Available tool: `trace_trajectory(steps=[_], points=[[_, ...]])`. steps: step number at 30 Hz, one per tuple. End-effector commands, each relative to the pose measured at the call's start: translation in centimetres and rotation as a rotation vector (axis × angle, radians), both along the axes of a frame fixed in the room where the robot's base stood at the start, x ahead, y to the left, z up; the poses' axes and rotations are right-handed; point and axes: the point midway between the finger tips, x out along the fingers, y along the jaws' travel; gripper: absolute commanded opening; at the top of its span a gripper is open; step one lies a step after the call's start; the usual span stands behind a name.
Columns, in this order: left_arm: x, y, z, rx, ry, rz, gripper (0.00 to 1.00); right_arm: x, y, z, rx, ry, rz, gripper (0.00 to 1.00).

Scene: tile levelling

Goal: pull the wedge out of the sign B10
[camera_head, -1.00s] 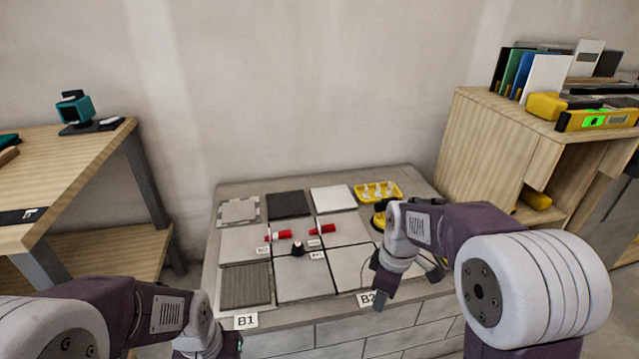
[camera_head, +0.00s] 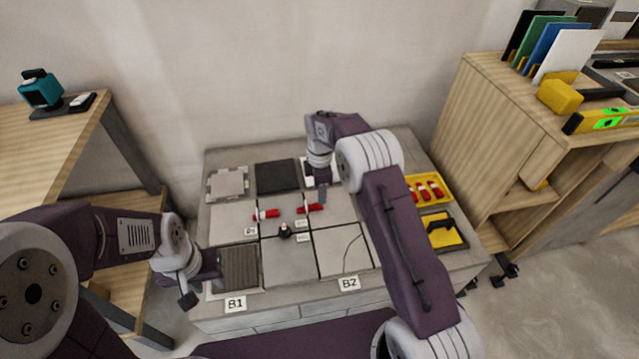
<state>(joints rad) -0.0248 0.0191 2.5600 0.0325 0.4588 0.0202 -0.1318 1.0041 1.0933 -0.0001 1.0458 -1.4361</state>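Two red wedges lie at the tile joints in the head view: the left wedge (camera_head: 266,214) and the right wedge (camera_head: 310,208). Small white signs stand near them: the left sign (camera_head: 250,231), the upper right sign (camera_head: 301,224) and the lower right sign (camera_head: 302,238). Their print is too small to read, so I cannot tell which is B10. My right gripper (camera_head: 317,188) points down just behind the right wedge; I cannot tell whether they touch or whether its fingers are open. My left gripper (camera_head: 204,281) is open and empty beside the ribbed tile at the front left.
The tiled bench carries larger signs B1 (camera_head: 236,304) and B2 (camera_head: 349,284) at its front edge. A dark knob (camera_head: 285,231) stands mid-bench. A yellow tray (camera_head: 446,201) with red pieces and a yellow float (camera_head: 441,232) lie right. Shelves flank the bench.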

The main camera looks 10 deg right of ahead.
Motion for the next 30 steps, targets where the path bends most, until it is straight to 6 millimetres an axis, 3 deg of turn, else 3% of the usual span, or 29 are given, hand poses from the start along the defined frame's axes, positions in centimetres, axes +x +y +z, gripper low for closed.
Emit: trace_trajectory(steps=[1,7,12,19,20,24,27,28,29,30], points=[[0.0,0.0,-1.1,0.0,0.0,0.0,0.36,0.0,0.0,-1.7,0.0,0.002,0.0,0.45],[0.0,0.0,-2.7,0.0,0.0,0.0,0.36,0.0,0.0,-5.0,0.0,0.0,-0.001,0.45],[0.0,0.0,-3.0,0.0,0.0,0.0,0.36,0.0,0.0,-6.1,0.0,-0.001,-0.001,0.45],[0.0,0.0,-3.0,0.0,0.0,0.0,0.36,0.0,0.0,-6.1,0.0,-0.002,-0.001,0.45],[0.0,0.0,-3.0,0.0,0.0,0.0,0.36,0.0,0.0,-6.1,0.0,-0.002,-0.001,0.43],[0.0,0.0,-3.0,0.0,0.0,0.0,0.36,0.0,0.0,-6.1,0.0,-0.002,-0.001,0.04],[0.0,0.0,-3.0,0.0,0.0,0.0,0.36,0.0,0.0,-6.1,0.0,-0.002,-0.001,0.0],[0.0,0.0,-3.0,0.0,0.0,0.0,0.36,0.0,0.0,-6.1,0.0,-0.002,-0.001,0.1],[0.0,0.0,-3.0,0.0,0.0,0.0,0.36,0.0,0.0,-6.1,0.0,-0.002,-0.001,0.02],[0.0,0.0,-3.0,0.0,0.0,0.0,0.36,0.0,0.0,-6.1,0.0,-0.002,-0.001,0.0]])
